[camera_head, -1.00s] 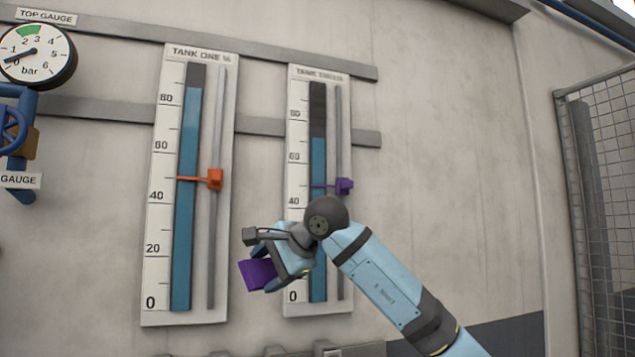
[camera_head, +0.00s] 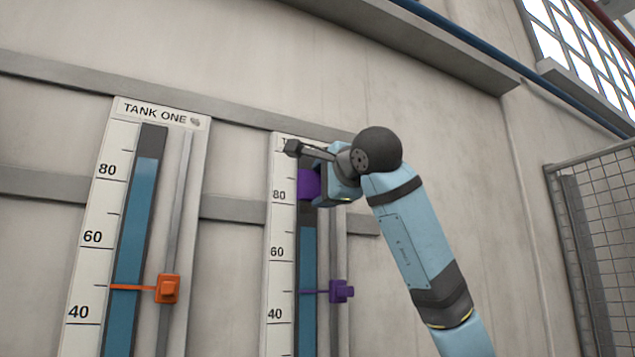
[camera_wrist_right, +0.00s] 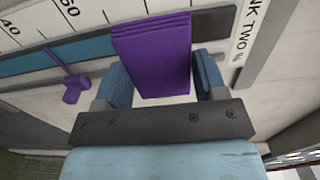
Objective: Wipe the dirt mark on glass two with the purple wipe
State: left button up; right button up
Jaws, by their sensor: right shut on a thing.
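Glass two (camera_head: 308,262) is the right-hand blue gauge column on the wall. My right gripper (camera_head: 322,186) is at its upper end, shut on the purple wipe (camera_head: 309,184). The wipe is over the dark upper part of the glass, above the 80 mark; whether it touches the glass I cannot tell. In the right wrist view the folded wipe (camera_wrist_right: 153,50) sits between the two fingers and covers part of glass two (camera_wrist_right: 60,55). No dirt mark shows; the wipe and gripper hide the upper part of the glass. My left gripper is not in view.
A purple pointer (camera_head: 341,291) sits on the rod right of glass two, below the gripper. The tank one gauge (camera_head: 140,230) with an orange pointer (camera_head: 167,289) is to the left. A mesh fence (camera_head: 600,260) stands at the right.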

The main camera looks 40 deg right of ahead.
jog(key=x, duration=0.4)
jog(key=shift+w+d+p, duration=0.1)
jog(key=shift+w+p, duration=0.2)
jog(key=shift+w, duration=0.05)
jog(key=shift+w+d, duration=0.15)
jog(key=shift+w, duration=0.3)
jog(key=shift+w+d, duration=0.1)
jog(key=shift+w, duration=0.35)
jog(key=shift+w+d+p, duration=0.1)
jog(key=shift+w+p, duration=0.1)
jog(key=shift+p, duration=0.2)
jog(key=shift+w+d, duration=0.1)
jog(key=shift+w, duration=0.3)
